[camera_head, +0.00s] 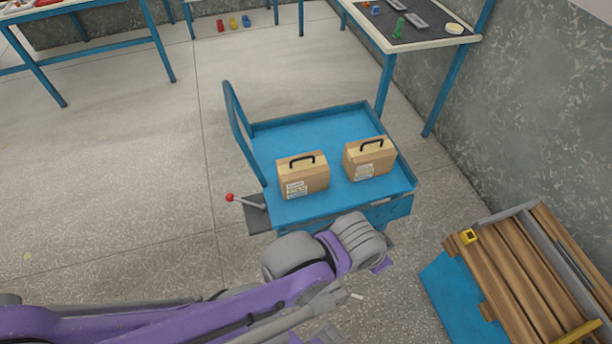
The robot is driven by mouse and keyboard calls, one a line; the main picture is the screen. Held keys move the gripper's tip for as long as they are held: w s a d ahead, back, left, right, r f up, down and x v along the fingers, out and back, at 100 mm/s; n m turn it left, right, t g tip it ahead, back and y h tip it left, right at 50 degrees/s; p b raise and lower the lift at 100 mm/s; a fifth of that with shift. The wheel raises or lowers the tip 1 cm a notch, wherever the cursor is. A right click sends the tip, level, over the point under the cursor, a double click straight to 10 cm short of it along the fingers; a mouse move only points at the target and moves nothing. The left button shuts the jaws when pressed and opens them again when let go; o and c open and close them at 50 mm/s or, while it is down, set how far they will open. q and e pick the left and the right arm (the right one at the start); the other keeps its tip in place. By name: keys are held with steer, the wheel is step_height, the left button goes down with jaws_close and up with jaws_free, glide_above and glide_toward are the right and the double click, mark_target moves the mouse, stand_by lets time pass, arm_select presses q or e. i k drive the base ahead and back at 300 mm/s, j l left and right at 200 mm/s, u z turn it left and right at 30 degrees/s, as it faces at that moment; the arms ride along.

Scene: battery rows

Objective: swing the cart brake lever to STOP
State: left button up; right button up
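The cart brake lever (246,202) is a thin grey rod with a red ball knob (229,197) at its left end. It sits on a dark grey plate (258,219) at the near left corner of the blue cart (320,131). The knob points left, away from the cart. No STOP marking is readable. My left arm comes in from the left, and its grey wrist (355,240) is in front of the cart's near side, right of the lever and apart from it in the picture. The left fingers cannot be made out. My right gripper is not in view.
Two tan cases (303,179) (369,162) with black handles stand on the cart. A blue push handle (241,135) rises at its left. A wooden slatted pallet stack (530,265) is at right. Blue-legged tables stand behind. The floor left of the lever is clear.

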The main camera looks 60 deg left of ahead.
mark_target(230, 197)
steer(key=k+l+u, duration=0.1)
steer(key=u, duration=1.45)
steer(key=k+j, duration=0.4)
